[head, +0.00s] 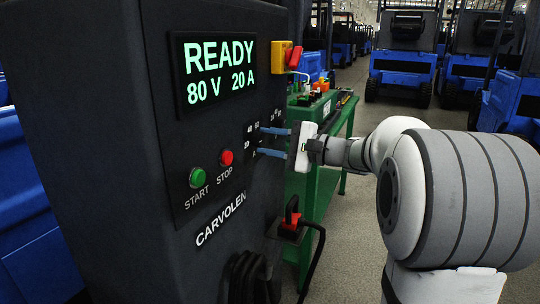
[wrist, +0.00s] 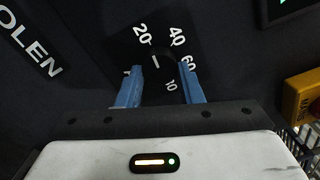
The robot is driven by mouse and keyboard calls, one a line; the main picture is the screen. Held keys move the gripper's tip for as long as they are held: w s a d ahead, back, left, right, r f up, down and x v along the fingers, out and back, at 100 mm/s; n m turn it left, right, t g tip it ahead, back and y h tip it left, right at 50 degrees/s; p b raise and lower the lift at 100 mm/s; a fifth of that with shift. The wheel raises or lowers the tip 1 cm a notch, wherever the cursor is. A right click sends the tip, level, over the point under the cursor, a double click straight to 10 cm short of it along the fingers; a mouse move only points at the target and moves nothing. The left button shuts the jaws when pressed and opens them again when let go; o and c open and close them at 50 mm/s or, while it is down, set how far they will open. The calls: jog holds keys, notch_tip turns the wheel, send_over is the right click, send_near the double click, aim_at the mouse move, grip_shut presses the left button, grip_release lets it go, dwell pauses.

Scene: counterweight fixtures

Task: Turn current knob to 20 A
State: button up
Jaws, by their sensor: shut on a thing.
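The charger cabinet (head: 90,110) is dark, and its display (head: 216,73) reads READY, 80 V and 20 A. My gripper (head: 260,141) reaches the cabinet face from the right, at the printed current scale. In the wrist view, the black current knob (wrist: 160,72) sits between the blue fingers of my gripper (wrist: 159,80), which are shut on its sides. The knob's white pointer line points up toward the printed 20 (wrist: 142,34). The knob blends into the dark panel, so its outline is hard to see.
A green START button (head: 198,177) and a red STOP button (head: 226,157) are left of my gripper. A yellow switch box with a red handle (head: 283,56) is above. A plug with a red handle (head: 291,217) is below. A green cart (head: 318,180) stands close behind my gripper.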

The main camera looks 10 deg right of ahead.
jog(key=shift+f+n+b, duration=0.1)
jog(key=shift+n+b, duration=0.5)
jog(key=o, duration=1)
jog(key=shift+c, duration=0.2)
jog(key=p+v, duration=0.1)
jog(key=v, duration=0.7)
jog(key=shift+p, duration=0.35)
